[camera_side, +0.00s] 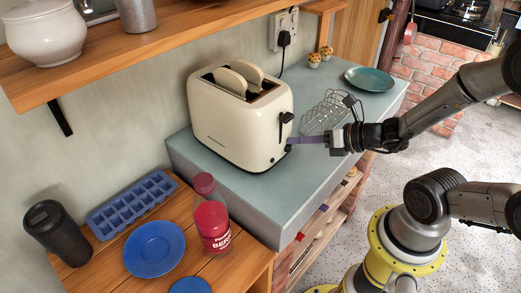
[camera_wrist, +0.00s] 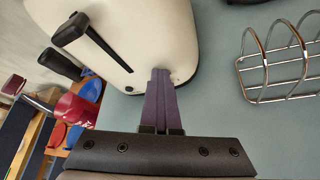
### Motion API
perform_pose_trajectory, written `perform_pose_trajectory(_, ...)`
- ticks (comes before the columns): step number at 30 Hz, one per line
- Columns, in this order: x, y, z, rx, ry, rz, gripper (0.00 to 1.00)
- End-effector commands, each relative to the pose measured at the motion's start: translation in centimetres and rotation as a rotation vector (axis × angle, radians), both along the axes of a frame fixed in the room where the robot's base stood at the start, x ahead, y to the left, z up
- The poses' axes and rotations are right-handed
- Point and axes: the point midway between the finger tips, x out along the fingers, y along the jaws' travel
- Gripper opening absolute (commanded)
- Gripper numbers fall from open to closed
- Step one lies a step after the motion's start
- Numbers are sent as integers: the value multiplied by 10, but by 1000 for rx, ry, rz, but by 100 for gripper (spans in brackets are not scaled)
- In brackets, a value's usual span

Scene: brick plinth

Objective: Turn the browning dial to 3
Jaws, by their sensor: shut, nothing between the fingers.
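The cream toaster (camera_side: 235,120) stands on the grey-topped plinth, with two slices of bread (camera_side: 238,78) in its slots. Its black lever (camera_side: 286,118) is on the end facing my arm; the lever also shows in the wrist view (camera_wrist: 72,29). My gripper (camera_side: 289,141) has its purple fingers closed together, tips at the lower part of that end, below the lever. In the wrist view the closed fingertips (camera_wrist: 160,72) meet the cream end face. The browning dial is not clearly visible; the fingertips seem to cover its place, and its setting cannot be read.
A wire toast rack (camera_side: 325,112) stands just behind my gripper and shows at right in the wrist view (camera_wrist: 283,62). A teal plate (camera_side: 370,80) lies farther back. A wooden shelf (camera_side: 150,52) overhangs the back.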

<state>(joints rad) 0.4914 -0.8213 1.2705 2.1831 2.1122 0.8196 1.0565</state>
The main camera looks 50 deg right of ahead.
Motion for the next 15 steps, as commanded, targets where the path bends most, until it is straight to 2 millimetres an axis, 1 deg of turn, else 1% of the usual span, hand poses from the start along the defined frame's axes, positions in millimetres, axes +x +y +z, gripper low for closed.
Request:
perform_pose_trajectory(1,-1,-1,-3,2,9,-2,0)
perform_pose_trajectory(9,-2,-7,-7,3,11,-1,0)
perform_pose_trajectory(15,-2,-8,-4,2,9,-1,0)
